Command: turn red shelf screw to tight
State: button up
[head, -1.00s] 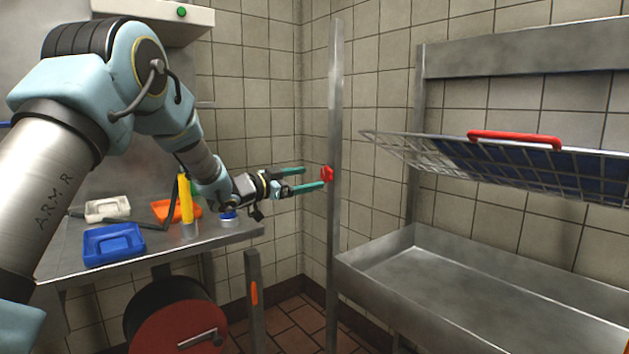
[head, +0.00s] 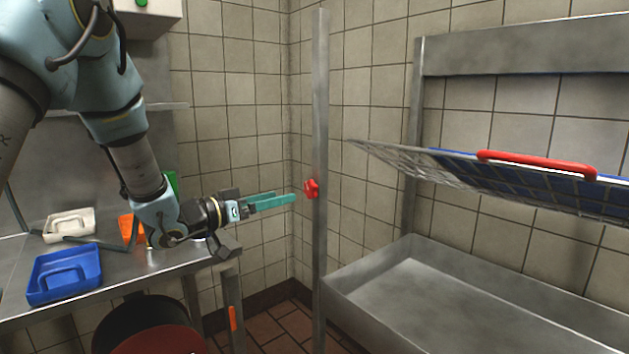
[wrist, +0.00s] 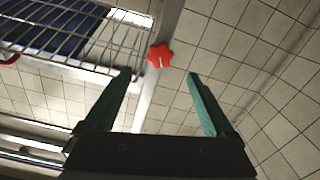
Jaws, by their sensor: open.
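The red shelf screw (head: 311,189) is a star-shaped knob on the upright metal post (head: 320,120) in the middle of the head view. My gripper (head: 293,198) points at it from the left, with its teal fingertips just short of the knob. In the wrist view, the red screw (wrist: 160,55) shows beyond the fingertips and between them in width, nearer the left one. My gripper (wrist: 160,75) is open and empty there. The screw's shaft behind the knob is hidden.
A wire shelf (head: 400,163) with a red handle (head: 537,165) slopes at the right, above a metal basin (head: 400,280). At the left, a metal table holds a blue tray (head: 65,290) and a white tray (head: 69,225). Tiled walls close the corner behind the post.

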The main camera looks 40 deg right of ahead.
aim_at(308, 190)
jog(key=d, duration=0.3)
jog(key=d+p, duration=0.1)
jog(key=d, duration=0.3)
jog(key=d+p, duration=0.1)
jog(key=d, duration=0.2)
jog(key=shift+s+d, duration=0.3)
jog(key=shift+c, duration=0.3)
jog(key=c, duration=1.3)
jog(key=m+b, duration=0.2)
jog(key=b, duration=0.1)
jog(key=shift+f, duration=0.3)
jog(key=shift+m+b, duration=0.9)
jog(key=shift+b, duration=0.2)
jog(key=shift+r+m+b, duration=0.25)
jog(key=shift+m+b, duration=0.05)
jog(key=shift+m, duration=0.1)
jog(key=o, duration=1.4)
jog(key=shift+c, duration=0.2)
